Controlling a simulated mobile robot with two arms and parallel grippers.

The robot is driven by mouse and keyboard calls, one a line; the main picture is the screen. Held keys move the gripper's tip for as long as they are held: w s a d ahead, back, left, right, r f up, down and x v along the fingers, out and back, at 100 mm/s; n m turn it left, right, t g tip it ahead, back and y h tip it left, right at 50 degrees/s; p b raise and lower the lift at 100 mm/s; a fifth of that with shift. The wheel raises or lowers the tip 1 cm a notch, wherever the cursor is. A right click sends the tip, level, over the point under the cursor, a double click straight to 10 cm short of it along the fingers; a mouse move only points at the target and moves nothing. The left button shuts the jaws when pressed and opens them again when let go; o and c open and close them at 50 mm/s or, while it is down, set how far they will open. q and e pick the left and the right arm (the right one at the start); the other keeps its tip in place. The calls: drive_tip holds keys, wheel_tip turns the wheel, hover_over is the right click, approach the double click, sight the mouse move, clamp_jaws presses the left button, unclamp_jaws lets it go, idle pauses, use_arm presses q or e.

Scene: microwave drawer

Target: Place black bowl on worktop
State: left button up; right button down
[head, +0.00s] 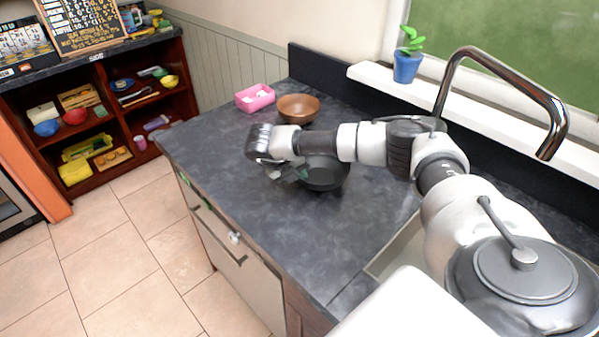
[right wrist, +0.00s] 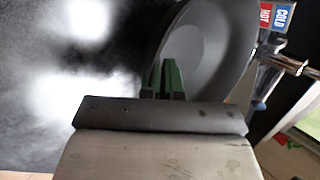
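The black bowl (head: 327,178) is at the middle of the dark worktop (head: 255,208), under my right forearm, which hides part of it. My right gripper (head: 303,173) is at the bowl's left side. In the right wrist view the green fingers (right wrist: 166,78) are close together at the bowl's rim, and the bowl (right wrist: 208,50) shows just beyond them. The gripper looks shut on the rim. I cannot tell whether the bowl's base touches the worktop. My left gripper is not in view.
A brown bowl (head: 298,107) and a pink container (head: 255,97) stand at the back left of the worktop. A faucet (head: 500,75) arches over the sink at right. A potted plant (head: 407,66) is on the sill. The worktop's front left area is clear.

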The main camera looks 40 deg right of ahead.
drive_tip(key=shift+f, duration=0.55)
drive_tip(key=c, duration=1.3)
unclamp_jaws()
drive_tip(key=shift+c, duration=0.2)
drive_tip(key=shift+a+r, duration=0.1)
drive_tip(key=b+v, duration=0.3)
drive_tip(key=v, duration=0.8)
drive_tip(key=shift+a+r, duration=0.2)
drive_tip(key=shift+r, duration=0.2)
